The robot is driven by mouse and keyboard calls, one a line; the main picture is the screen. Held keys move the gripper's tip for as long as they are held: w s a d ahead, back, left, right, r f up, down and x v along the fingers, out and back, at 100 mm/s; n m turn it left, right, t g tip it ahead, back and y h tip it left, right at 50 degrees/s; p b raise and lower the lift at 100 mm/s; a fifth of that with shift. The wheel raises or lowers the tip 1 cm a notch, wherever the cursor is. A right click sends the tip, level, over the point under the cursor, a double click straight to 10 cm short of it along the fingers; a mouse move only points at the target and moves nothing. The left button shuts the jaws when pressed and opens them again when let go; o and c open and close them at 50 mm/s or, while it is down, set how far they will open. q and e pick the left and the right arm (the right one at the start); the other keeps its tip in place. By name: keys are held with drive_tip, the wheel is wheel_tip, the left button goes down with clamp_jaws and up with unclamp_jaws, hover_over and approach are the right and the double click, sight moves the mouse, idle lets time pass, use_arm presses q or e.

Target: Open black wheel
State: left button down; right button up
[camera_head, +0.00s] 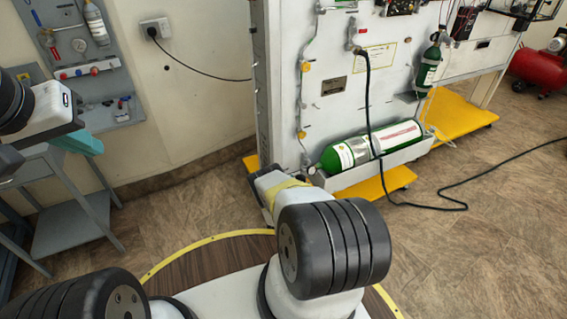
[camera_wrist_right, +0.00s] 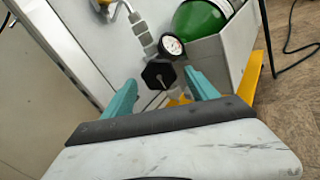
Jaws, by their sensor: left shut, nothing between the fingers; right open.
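The black wheel (camera_wrist_right: 158,74) is a dark, many-sided knob in the right wrist view, just below a round white gauge (camera_wrist_right: 172,46) on a metal fitting. My right gripper (camera_wrist_right: 160,77) is open, with one teal finger on each side of the wheel. I cannot tell whether the fingers touch it. In the head view my right arm hides the wheel, and the right gripper's fingers do not show. My left gripper (camera_head: 82,143) is shut and empty at the left, near the grey side table and far from the wheel.
A green cylinder (camera_head: 335,156) lies in a holder at the foot of the white panel (camera_head: 283,90). A black cable (camera_head: 367,110) hangs past it to the floor. Yellow base feet (camera_head: 385,184) stick out below. A grey side table (camera_head: 75,210) stands at left.

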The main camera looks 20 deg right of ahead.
drive_tip(key=v, duration=0.6)
drive_tip(key=shift+s+a, duration=0.25)
